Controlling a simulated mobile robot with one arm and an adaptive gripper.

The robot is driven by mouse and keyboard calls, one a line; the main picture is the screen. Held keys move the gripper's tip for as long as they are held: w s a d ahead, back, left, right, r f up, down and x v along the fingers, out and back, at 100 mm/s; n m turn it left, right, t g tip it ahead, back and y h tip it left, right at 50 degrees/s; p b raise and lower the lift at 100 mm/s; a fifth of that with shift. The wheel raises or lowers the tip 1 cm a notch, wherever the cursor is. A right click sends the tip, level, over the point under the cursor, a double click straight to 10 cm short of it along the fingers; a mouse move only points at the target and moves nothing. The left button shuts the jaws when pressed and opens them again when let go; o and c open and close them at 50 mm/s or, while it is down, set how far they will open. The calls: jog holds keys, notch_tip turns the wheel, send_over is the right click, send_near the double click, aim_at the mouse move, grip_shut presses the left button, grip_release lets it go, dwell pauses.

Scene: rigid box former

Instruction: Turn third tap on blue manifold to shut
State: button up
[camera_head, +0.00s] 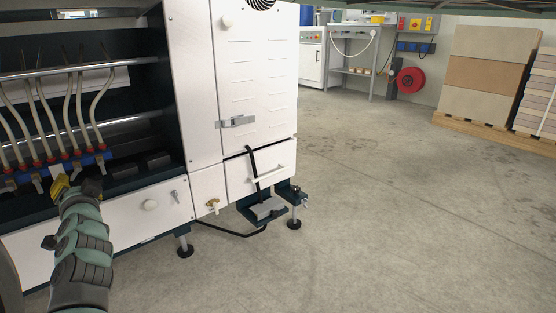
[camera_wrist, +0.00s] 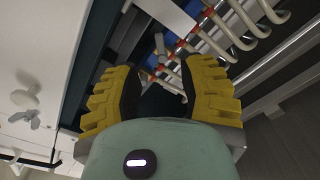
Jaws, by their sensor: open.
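The blue manifold (camera_head: 92,160) runs along the lower front of the machine's dark bay at the left of the head view. Red collars and pale hoses rise from it, and several small grey taps (camera_head: 38,185) hang below it. My gripper (camera_head: 76,187) is in front of the manifold toward its right end and hides part of it. In the wrist view my gripper (camera_wrist: 160,68) has its yellow ribbed fingers apart. A grey tap handle (camera_wrist: 159,44) shows between and beyond the fingertips, apart from them as far as I can see. I cannot tell which tap it is.
The white lower panel (camera_head: 140,215) with knobs is just below the manifold. A metal rail (camera_head: 130,122) crosses the bay behind the hoses. Open concrete floor (camera_head: 400,220) lies to the right.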

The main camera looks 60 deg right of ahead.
jog(key=shift+v, duration=2.75)
jog(key=shift+o, duration=0.3)
